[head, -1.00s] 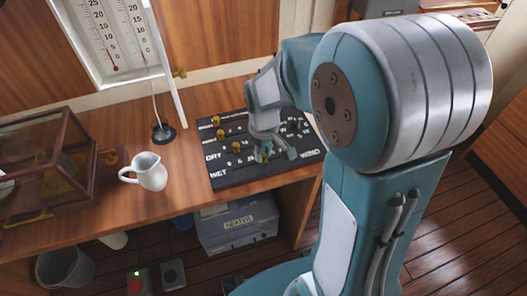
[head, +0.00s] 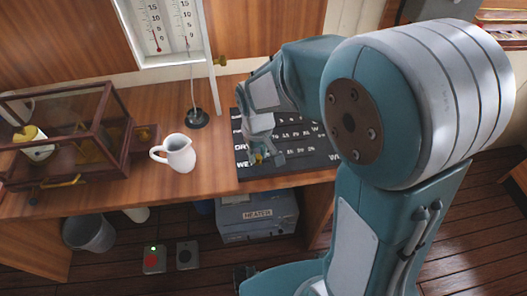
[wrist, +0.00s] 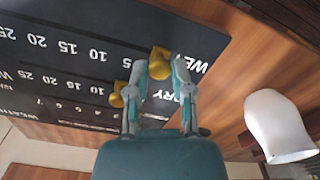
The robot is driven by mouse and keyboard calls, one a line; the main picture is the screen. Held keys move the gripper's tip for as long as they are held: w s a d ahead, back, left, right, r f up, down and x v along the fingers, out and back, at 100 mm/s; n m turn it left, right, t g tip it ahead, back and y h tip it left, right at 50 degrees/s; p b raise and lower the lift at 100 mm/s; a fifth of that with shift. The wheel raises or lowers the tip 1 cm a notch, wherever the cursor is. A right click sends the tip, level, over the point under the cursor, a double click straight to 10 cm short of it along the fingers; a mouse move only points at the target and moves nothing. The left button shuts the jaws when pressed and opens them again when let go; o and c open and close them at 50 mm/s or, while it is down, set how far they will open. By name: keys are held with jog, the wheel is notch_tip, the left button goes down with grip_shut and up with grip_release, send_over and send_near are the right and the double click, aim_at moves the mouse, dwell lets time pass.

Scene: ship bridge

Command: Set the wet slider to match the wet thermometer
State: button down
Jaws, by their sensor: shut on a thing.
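The black slider board (head: 300,165) lies on the wooden desk, with WET, DRY and weather rows. In the wrist view it appears upside down. My gripper (wrist: 160,68), also in the head view (head: 262,158), is shut on the yellow wet slider knob (wrist: 160,61), near the low end of the WET row, beside the WET label. A second yellow knob (wrist: 117,96) is on the DRY row. Another (wrist: 150,121) is partly hidden behind my fingers. The thermometer case (head: 172,58) on the wall holds two scales with red columns. The right one (head: 187,38) has a cord below it.
A white jug (head: 180,155) stands left of the board and shows in the wrist view (wrist: 280,130). A black cup (head: 197,118) sits under the cord. A glass-sided wooden case (head: 75,125) is at left. A heater box (head: 257,215) is under the desk.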

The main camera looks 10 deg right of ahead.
jog(key=c, duration=0.6)
grip_release()
jog(key=shift+a, duration=0.2)
jog(key=shift+o, duration=0.4)
jog(key=shift+a, duration=0.2)
jog(key=shift+d+r, duration=0.15)
notch_tip(320, 180, up, 12)
jog(key=shift+a+f, duration=0.25)
